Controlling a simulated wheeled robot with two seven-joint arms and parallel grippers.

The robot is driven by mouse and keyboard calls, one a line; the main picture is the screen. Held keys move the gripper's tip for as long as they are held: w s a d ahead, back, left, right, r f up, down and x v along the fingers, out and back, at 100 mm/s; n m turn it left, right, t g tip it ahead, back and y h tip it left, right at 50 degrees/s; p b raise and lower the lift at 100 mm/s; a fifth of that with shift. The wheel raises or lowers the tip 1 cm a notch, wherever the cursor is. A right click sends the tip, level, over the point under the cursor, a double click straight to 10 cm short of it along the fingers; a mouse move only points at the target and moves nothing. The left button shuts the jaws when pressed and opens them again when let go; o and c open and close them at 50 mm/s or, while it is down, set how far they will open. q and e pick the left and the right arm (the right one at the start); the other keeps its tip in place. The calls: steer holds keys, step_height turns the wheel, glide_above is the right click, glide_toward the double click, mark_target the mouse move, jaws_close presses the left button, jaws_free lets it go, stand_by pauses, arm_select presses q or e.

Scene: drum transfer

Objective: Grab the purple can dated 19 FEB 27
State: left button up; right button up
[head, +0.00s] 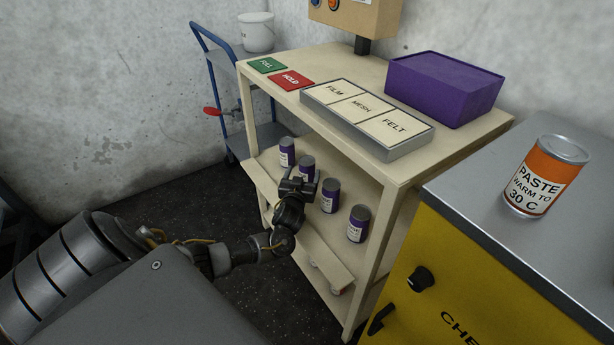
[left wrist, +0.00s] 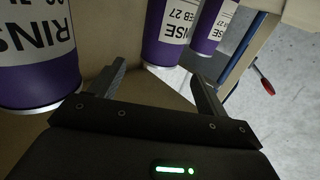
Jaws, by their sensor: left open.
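Several purple cans with white labels and grey lids stand in a row on the cream cart's middle shelf: the farthest (head: 287,152), the second (head: 307,168), the third (head: 331,196) and the nearest (head: 358,224). My left gripper (head: 297,184) is open at the shelf's front edge, close to the second can and partly covering it. In the left wrist view, a can (left wrist: 168,32) reading "EB 27" stands just beyond and between the open fingers (left wrist: 158,72). Its day number is out of sight. A large RINSE can (left wrist: 38,50) is at left, another (left wrist: 212,28) at right. My right gripper is not in view.
The shelf's front lip (head: 318,244) runs before the cans. The cart top holds a FILM/MESH/FELT tray (head: 418,148), a purple bin (head: 445,90) and HOLD (head: 290,80) and green (head: 267,65) plates. An orange PASTE can (head: 546,177) stands on the yellow cabinet (head: 480,290).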

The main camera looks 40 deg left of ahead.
mark_target(305, 166)
arm_select(q)
steer(key=shift+w+a, duration=0.2)
steer(key=shift+w, duration=0.4)
steer(key=b+x, duration=0.1)
steer(key=x, duration=0.4)
steer(key=shift+w+a, duration=0.1)
steer(key=shift+a, duration=0.05)
steer(key=shift+w+a+r, duration=0.1)
steer(key=shift+w+a, duration=0.05)
steer(key=shift+w, duration=0.1)
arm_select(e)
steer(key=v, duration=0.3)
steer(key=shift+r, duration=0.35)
arm_select(q)
steer(key=shift+c, duration=0.3)
steer(key=c, duration=1.4)
jaws_close()
steer(key=shift+r, duration=0.1)
